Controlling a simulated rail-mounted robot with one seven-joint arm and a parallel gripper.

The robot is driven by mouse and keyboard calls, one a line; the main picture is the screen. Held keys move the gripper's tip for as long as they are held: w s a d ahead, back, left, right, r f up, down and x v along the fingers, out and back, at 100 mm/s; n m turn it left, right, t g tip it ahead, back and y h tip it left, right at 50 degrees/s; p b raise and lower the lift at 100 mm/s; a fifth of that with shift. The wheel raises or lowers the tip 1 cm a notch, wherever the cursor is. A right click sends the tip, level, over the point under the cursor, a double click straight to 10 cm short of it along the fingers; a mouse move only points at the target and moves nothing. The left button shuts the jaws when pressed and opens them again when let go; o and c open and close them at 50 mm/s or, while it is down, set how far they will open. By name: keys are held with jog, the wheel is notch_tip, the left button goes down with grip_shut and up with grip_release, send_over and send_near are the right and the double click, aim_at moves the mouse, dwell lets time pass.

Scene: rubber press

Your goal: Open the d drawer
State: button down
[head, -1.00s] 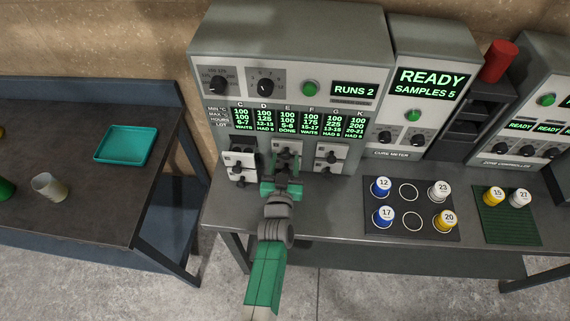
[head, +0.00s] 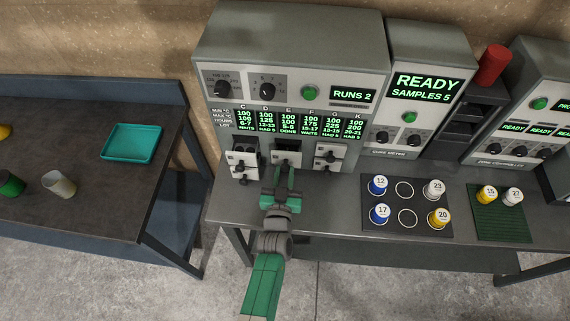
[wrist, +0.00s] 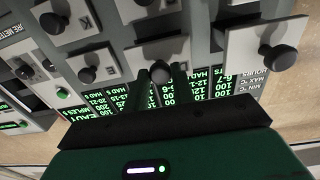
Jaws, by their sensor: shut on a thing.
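A bank of small drawers with white fronts and dark knobs sits below the lettered display (head: 287,122) on the grey press. My gripper (head: 284,172) is at the middle column. In the wrist view my gripper (wrist: 161,78) is shut on the knob (wrist: 160,72) of the upper middle drawer (wrist: 150,52). In the head view that drawer's front (head: 287,159) stands out, with a dark gap behind it. The left column's upper drawer (head: 243,157) also appears to stand out.
The right drawer column (head: 329,157) is close beside the arm. A black mat (head: 393,226) with numbered pots and a green mat (head: 501,230) lie to the right on the bench. A teal tray (head: 132,142) is on the separate left table. The bench front before the drawers is clear.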

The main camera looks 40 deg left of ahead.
jog(key=c, duration=1.2)
grip_release()
jog(key=shift+o, duration=0.2)
jog(key=shift+s+d+r+p, duration=0.1)
jog(key=shift+s+d+p, duration=0.15)
jog(key=shift+p, duration=0.1)
jog(key=p+v, duration=0.3)
jog(key=v, duration=0.4)
jog(key=shift+p, duration=0.3)
